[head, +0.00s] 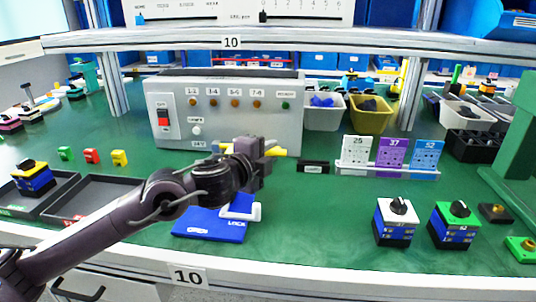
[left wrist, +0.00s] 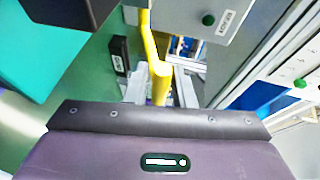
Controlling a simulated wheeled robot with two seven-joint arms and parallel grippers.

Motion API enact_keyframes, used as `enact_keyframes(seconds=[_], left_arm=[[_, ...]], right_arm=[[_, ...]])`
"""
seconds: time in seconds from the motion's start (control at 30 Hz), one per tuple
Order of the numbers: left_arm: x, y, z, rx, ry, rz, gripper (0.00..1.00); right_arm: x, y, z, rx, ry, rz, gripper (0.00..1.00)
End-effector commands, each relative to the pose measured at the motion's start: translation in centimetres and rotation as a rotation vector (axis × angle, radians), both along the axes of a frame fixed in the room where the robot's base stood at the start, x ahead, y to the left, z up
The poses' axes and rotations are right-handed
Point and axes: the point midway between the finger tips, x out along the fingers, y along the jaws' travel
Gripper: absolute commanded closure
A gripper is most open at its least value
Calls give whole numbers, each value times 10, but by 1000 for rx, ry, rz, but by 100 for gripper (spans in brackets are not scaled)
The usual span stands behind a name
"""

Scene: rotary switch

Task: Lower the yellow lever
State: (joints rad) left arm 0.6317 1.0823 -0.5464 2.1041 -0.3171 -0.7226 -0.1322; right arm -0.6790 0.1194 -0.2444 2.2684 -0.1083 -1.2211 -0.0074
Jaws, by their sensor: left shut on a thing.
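The yellow lever (head: 277,152) sticks out to the right of my left gripper, in front of the grey control box. Another bit of yellow shows left of the gripper. My left gripper (head: 258,153) is shut on the lever and hides its middle part. In the left wrist view the yellow lever (left wrist: 160,70) runs down from the top edge to behind the dark gripper body. The blue base plate (head: 212,226) with a white bracket (head: 241,210) lies on the green table below the gripper. My right gripper is not in view.
The grey control box (head: 226,95) with a red switch (head: 163,117) stands close behind the gripper. A card stand (head: 388,171) and two rotary-switch blocks (head: 396,222) (head: 454,224) are to the right. Black trays (head: 104,194) lie to the left.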

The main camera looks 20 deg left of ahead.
Motion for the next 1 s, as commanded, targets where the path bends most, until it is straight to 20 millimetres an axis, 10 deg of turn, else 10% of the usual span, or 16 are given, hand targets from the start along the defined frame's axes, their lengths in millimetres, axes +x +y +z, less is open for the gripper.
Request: enact_keyframes(seconds=[0.23,0.27,0.4,1.0], left_arm=[[1,3,3,-2,-6,8,100],[1,3,3,-2,-6,8,74],[1,2,2,-1,-4,5,56],[-38,8,6,7,1,4,56]], right_arm=[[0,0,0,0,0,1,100],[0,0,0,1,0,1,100],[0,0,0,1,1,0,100],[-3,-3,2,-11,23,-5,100]])
